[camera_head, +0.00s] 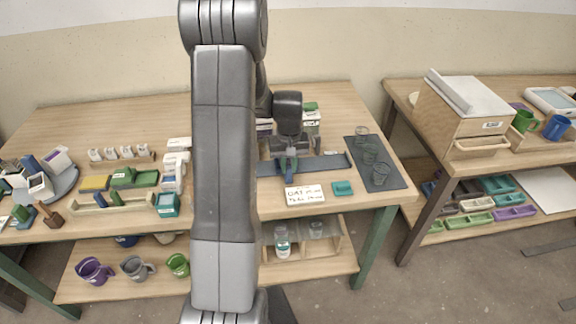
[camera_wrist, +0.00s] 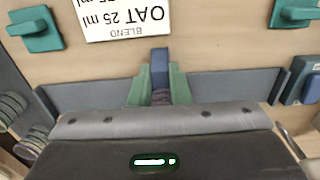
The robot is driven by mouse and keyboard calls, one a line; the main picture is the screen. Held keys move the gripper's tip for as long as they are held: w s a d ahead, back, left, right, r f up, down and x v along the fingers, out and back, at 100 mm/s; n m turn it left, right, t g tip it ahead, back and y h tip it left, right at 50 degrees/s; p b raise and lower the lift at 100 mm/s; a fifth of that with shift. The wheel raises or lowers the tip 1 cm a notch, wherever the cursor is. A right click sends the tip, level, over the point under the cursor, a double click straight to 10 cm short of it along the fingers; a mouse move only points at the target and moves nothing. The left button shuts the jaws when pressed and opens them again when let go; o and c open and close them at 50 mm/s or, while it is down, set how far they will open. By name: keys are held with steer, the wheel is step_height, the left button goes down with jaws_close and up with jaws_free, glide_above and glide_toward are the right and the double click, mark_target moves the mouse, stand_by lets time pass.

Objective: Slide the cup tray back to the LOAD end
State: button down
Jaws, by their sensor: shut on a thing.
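My gripper (camera_head: 288,164) reaches down over the right part of the main table. In the wrist view its green fingers (camera_wrist: 159,86) are shut on an upright blue handle (camera_wrist: 160,62). The handle stands at a long blue-grey strip (camera_head: 331,161), which runs left to right and also shows in the wrist view (camera_wrist: 93,95). The strip looks like part of the cup tray, but my arm and wrist hide what lies behind it. I cannot make out cups on it or a LOAD marking.
A card reading "OAT 25 ml" (camera_head: 305,194) and a teal block (camera_head: 343,188) lie in front of the strip. A dark mat (camera_head: 364,148) with several clear cups lies just right of it. A second table with a wooden box (camera_head: 462,112) stands further right.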

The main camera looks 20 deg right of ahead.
steer(key=shift+s+d, duration=0.35)
steer(key=shift+d, duration=0.9)
steer(key=shift+s+d, duration=0.3)
steer(key=shift+d, duration=0.9)
steer(key=shift+s+d, duration=0.35)
steer(key=shift+d, duration=0.9)
steer(key=shift+s+d+p, duration=0.15)
steer(key=shift+s+d, duration=0.25)
steer(key=shift+d, duration=1.05)
steer(key=shift+s+d+p, duration=0.2)
steer(key=shift+s+d, duration=0.25)
steer(key=shift+d, duration=1.05)
steer(key=shift+s+d+p, duration=0.15)
steer(key=shift+s+d, duration=0.25)
steer(key=shift+d, duration=1.05)
steer(key=c, duration=1.5)
jaws_free()
steer(key=shift+o, duration=0.2)
step_height(320, 180, up, 7)
steer(key=p, duration=0.4)
